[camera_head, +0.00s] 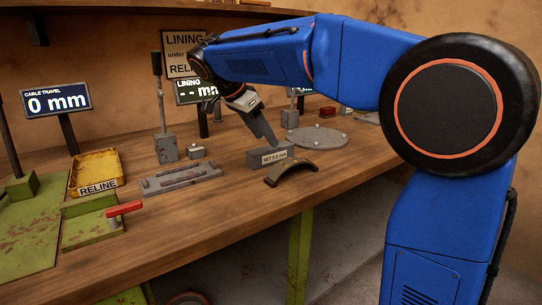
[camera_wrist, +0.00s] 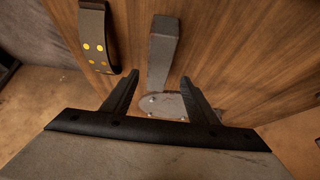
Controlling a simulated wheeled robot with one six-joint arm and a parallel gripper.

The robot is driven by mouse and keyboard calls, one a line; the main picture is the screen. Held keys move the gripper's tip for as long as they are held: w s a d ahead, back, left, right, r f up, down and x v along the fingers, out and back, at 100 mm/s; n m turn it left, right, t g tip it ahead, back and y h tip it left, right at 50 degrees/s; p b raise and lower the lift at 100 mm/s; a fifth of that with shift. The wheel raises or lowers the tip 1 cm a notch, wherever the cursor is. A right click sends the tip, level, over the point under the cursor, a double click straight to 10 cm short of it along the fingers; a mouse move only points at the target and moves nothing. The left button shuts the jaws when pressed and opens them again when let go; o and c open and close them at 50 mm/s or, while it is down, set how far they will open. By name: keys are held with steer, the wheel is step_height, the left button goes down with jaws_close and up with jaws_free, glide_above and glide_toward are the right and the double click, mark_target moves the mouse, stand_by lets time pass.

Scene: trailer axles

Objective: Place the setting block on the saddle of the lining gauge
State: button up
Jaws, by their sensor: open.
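The setting block (camera_head: 270,156) is a grey bar with a "SET 5.0 mm" label, lying on the wooden bench. It also shows in the wrist view (camera_wrist: 163,48), where its near end lies in line with the gap between the fingers. My gripper (camera_head: 270,140) is open, with its fingers pointing down just above the block. In the wrist view the fingers (camera_wrist: 160,78) stand apart with nothing held between them. I cannot tell for sure which fixture is the lining gauge; a "LINING" display (camera_head: 196,90) stands behind, and its saddle is not clearly identifiable.
A curved dark shoe (camera_head: 292,168) lies close in front of the block. A round grey plate (camera_head: 318,138) is behind it. A slotted grey fixture (camera_head: 180,178), a grey post stand (camera_head: 165,148) and a yellow "RELINE" tray (camera_head: 96,170) are to the left. Bare bench lies between.

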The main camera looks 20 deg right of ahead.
mark_target(271, 148)
steer(key=shift+s+x, duration=0.15)
steer(key=shift+x, duration=1.25)
steer(key=shift+s+x, duration=0.1)
steer(key=shift+x, duration=1.3)
steer(key=shift+a+f, duration=0.15)
jaws_close()
